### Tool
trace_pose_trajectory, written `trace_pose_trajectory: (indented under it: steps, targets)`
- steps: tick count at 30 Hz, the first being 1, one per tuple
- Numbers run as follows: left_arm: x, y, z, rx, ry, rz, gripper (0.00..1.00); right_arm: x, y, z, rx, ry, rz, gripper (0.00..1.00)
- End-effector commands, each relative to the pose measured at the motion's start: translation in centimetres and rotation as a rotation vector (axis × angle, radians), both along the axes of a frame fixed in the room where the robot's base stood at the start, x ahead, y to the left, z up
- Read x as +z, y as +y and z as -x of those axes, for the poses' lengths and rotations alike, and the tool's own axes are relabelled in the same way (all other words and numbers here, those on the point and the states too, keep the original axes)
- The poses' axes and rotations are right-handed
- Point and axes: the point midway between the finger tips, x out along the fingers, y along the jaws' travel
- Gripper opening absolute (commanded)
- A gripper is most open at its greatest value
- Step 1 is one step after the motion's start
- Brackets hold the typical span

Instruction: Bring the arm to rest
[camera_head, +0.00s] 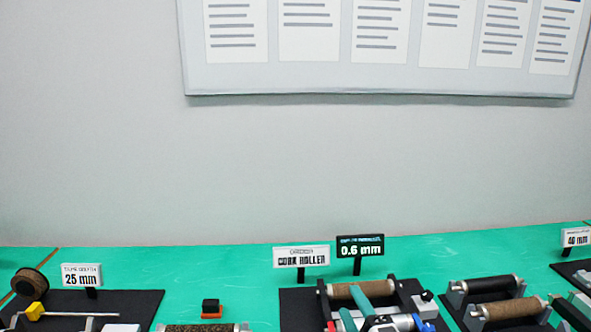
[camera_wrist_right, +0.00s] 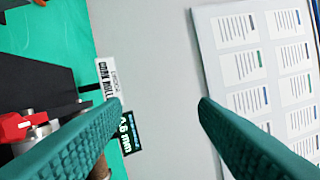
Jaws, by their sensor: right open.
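My right gripper (camera_head: 350,300) shows at the bottom of the head view, in front of the cork roller station. Its teal fingers (camera_wrist_right: 160,102) are spread apart in the right wrist view, with nothing between them. Past them I see the grey wall and part of the board. My left gripper is not in view.
A mini conveyor with a cork roller (camera_head: 345,291) sits beside my right gripper, behind it the "CORK ROLLER" sign (camera_head: 301,257) and "0.6 mm" sign (camera_head: 360,246). Another roller unit (camera_head: 490,284) stands right. A dark mat (camera_head: 140,302) lies left.

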Motion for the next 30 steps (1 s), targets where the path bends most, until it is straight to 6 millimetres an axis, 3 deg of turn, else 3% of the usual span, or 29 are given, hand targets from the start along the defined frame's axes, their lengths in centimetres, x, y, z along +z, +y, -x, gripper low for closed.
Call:
trace_pose_trajectory:
  steps: [4,6,9,15,24,30]
  targets:
    - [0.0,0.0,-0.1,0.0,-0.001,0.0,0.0,-7.5,-5.0,5.1,-0.238,0.417,-0.362,0.54]
    - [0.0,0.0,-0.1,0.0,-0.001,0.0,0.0,-10.8,-6.7,8.5,-0.35,0.602,-0.504,0.54]
    - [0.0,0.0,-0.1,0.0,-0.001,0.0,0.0,-14.3,-8.1,13.1,-0.485,0.811,-0.651,0.54]
    - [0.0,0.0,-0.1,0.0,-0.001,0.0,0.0,-17.8,-9.2,20.7,-0.675,1.091,-0.819,0.54]
    - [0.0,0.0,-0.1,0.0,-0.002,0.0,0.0,-19.6,-9.5,30.1,-0.903,1.393,-0.955,0.54]
    - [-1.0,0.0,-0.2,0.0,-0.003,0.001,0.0,-25.4,-9.3,28.4,-0.903,1.396,-0.938,0.54]
